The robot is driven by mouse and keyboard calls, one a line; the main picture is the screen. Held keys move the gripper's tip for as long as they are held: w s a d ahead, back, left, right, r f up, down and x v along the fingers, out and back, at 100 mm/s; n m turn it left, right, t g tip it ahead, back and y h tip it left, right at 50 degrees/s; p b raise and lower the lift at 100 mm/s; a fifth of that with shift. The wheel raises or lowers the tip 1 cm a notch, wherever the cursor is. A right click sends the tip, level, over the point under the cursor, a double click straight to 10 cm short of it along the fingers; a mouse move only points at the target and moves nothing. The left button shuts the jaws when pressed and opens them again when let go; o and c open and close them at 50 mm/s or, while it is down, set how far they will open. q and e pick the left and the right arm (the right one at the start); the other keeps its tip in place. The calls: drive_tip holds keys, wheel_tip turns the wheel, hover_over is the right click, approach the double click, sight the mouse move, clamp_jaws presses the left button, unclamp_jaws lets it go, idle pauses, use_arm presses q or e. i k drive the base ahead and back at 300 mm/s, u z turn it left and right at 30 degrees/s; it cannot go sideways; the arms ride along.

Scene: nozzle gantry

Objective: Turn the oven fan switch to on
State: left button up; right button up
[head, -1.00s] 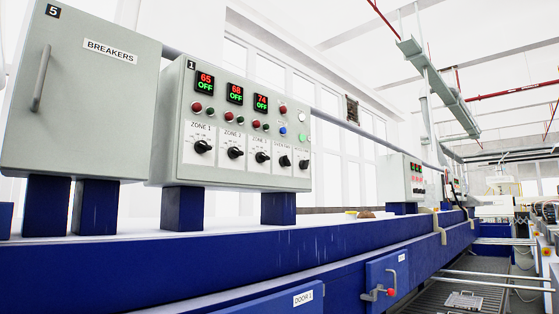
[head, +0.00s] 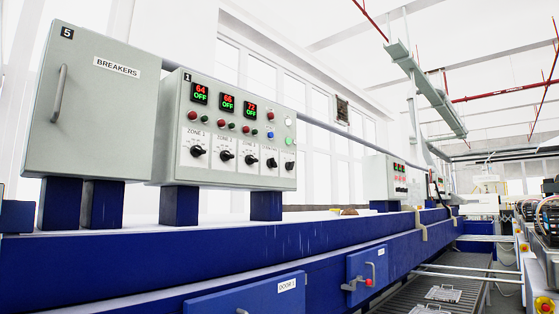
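The control box (head: 235,178) marked 1 stands on blue posts at the left. It carries a row of black rotary knobs. The oven fan switch (head: 271,162) is the fourth knob from the left, right of the three zone knobs; its label is too blurred to read now. I cannot tell which setting its pointer marks. Three displays (head: 200,93) read 64, 66 and 72 in red with OFF in green. A green light (head: 289,141) and a blue light (head: 270,134) are on the panel's right side. Neither gripper is in view.
The grey breakers box (head: 85,135) marked 5 stands left of the control box. A long blue housing (head: 200,250) runs below both, with a door labelled DOOR 1 (head: 250,297). A second control box (head: 385,177) stands farther along. A conveyor (head: 440,288) lies at the lower right.

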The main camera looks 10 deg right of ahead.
sight(271, 163)
drive_tip(key=z, duration=0.9)
drive_tip(key=i, duration=1.45)
drive_tip(key=u, duration=0.35)
